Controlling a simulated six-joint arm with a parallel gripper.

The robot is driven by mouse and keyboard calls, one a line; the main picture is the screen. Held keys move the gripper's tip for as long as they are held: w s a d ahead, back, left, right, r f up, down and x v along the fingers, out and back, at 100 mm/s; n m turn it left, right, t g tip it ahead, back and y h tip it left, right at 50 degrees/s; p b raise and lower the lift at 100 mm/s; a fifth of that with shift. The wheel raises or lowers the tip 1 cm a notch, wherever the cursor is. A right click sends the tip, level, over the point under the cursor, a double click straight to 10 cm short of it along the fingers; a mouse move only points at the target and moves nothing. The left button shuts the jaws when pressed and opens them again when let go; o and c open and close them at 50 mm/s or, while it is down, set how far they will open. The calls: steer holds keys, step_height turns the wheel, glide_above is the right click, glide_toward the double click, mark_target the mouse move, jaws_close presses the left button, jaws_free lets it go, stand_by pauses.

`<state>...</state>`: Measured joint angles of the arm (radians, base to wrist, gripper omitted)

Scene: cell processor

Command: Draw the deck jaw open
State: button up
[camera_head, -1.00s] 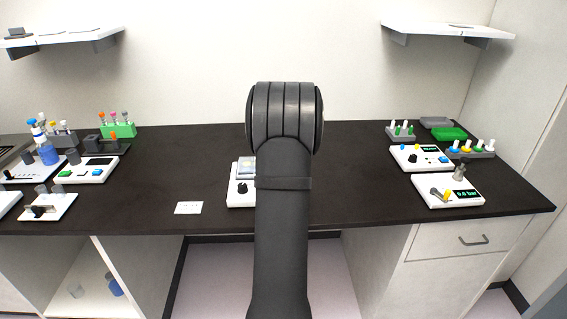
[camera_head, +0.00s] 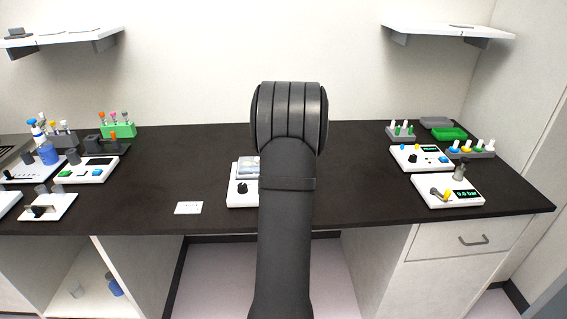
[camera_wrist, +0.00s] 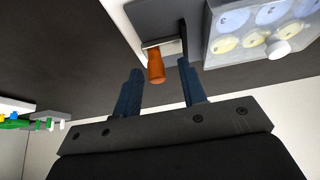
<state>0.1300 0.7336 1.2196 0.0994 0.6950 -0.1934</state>
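In the wrist view, my gripper (camera_wrist: 160,67) is open, its two dark blue fingers apart. An orange peg-like handle (camera_wrist: 155,66) shows in the gap between the fingertips; I see no clear contact with either finger. The handle joins a small pale bracket at the edge of a grey part (camera_wrist: 158,18), which looks like the deck jaw. Beside it, on the right, is a clear plate (camera_wrist: 262,28) with blue and yellow round wells. In the head view, the white deck unit (camera_head: 240,198) with a black knob is partly hidden by my arm, and my gripper is hidden.
A white card (camera_head: 188,208) lies left of the deck unit. White instruments and tube racks stand at the left. A pressure unit (camera_head: 447,191) reading 0.0 bar and another instrument (camera_head: 418,158) stand at the right. The dark bench (camera_head: 360,180) between is clear.

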steer(key=shift+r, duration=2.65)
steer(key=shift+f, duration=0.1)
step_height(320, 180, down, 6)
steer(key=shift+r, duration=0.1)
steer(key=shift+a, duration=0.45)
